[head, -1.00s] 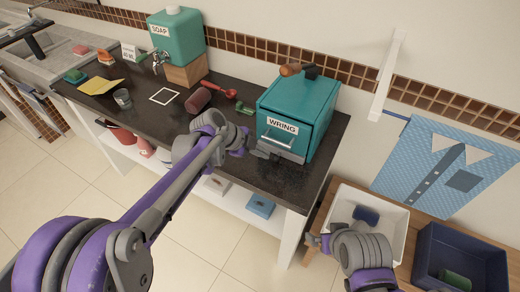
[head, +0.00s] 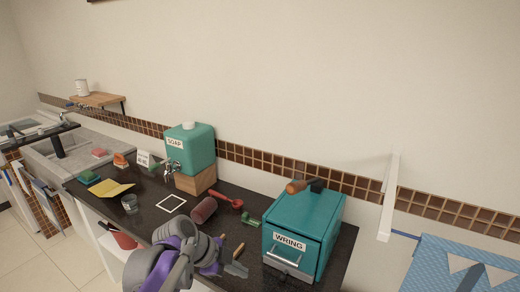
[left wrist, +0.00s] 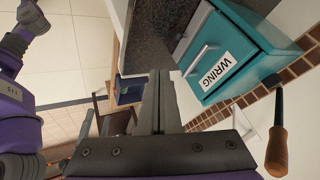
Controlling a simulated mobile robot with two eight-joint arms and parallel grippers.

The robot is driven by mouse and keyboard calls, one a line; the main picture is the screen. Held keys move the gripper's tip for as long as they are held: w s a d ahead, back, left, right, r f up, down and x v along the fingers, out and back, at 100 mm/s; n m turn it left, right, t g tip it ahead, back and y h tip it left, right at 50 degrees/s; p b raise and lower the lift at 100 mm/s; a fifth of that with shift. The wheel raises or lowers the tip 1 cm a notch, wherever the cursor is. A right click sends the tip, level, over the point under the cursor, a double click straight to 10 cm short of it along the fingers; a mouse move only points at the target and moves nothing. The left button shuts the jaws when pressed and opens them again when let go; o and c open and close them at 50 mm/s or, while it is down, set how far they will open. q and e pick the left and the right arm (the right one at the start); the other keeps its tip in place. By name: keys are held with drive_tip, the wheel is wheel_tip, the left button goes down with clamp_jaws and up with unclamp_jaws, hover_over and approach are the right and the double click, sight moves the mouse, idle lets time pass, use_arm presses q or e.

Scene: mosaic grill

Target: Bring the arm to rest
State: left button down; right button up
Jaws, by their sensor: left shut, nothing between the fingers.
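My left gripper (head: 238,270) is shut with nothing in it. It is in front of the dark counter, just left of the teal box labelled WRING (head: 303,232). In the left wrist view its closed fingers (left wrist: 158,90) point up the picture, with the WRING box at the upper right. My left arm comes in from the bottom of the head view. My right gripper is not in the head view; a purple and grey arm of mine shows at the left edge of the left wrist view.
The dark counter (head: 147,222) holds a teal soap dispenser (head: 190,149) on a wood block, a glass (head: 130,204), a yellow cloth (head: 111,188) and a red roller (head: 204,210). A wood-handled tool (head: 300,186) lies on the WRING box.

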use_arm(q)
drive_tip(key=s+a+f+n+t+y, duration=0.1)
drive_tip(key=s+a+f+n+y, duration=0.2)
drive_tip(key=s+a+n, duration=0.3)
drive_tip(key=s+a+f+n+t+y, duration=0.1)
drive_tip(key=s+a+f+n+y, duration=0.2)
drive_tip(key=s+n, duration=1)
drive_tip(key=s+a+f, duration=0.1)
drive_tip(key=a+f, duration=0.2)
drive_tip(key=shift+s+a+n+t+y, duration=0.15)
drive_tip(key=shift+s+n+t+y, duration=0.15)
drive_tip(key=shift+s+n+y, duration=0.1)
